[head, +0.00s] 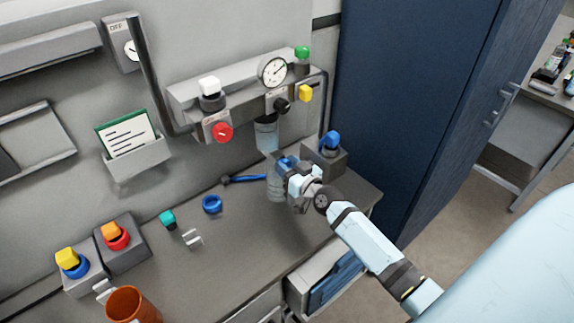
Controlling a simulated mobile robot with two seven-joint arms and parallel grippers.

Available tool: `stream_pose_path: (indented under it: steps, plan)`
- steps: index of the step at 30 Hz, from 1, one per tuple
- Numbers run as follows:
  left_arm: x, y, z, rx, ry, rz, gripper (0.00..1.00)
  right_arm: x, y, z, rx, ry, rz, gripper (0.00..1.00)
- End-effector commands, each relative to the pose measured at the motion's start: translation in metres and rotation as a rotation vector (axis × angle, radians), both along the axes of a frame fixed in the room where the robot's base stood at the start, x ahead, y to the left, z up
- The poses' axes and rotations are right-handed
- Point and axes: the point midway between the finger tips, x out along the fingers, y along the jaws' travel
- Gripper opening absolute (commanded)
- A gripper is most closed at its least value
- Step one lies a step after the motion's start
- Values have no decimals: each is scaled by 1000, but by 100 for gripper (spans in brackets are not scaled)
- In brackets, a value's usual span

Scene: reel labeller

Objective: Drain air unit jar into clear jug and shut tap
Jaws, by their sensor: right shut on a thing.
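I cannot make out the tap under the jar. The clear jug (275,188) is just below the jar, close to the counter; I cannot tell whether it touches the counter. My right gripper (284,172) is shut on the jug at its right side and covers part of it. My left gripper is out of view.
On the counter (225,260) are a blue-handled tool (248,178), a blue ring (212,204) and a teal piece (168,219). A grey block with a blue knob (330,141) is right of the jug. An orange cup (132,306) is front left. A dark blue cabinet (405,90) bounds the right.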

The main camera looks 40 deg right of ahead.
Motion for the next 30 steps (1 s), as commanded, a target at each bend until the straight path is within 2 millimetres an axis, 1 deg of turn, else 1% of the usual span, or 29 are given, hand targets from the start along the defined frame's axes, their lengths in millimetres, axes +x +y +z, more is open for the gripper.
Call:
stream_pose_path:
  steps: [30]
  plan:
    - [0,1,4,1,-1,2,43,0,-1,-1,951,75,0,11]
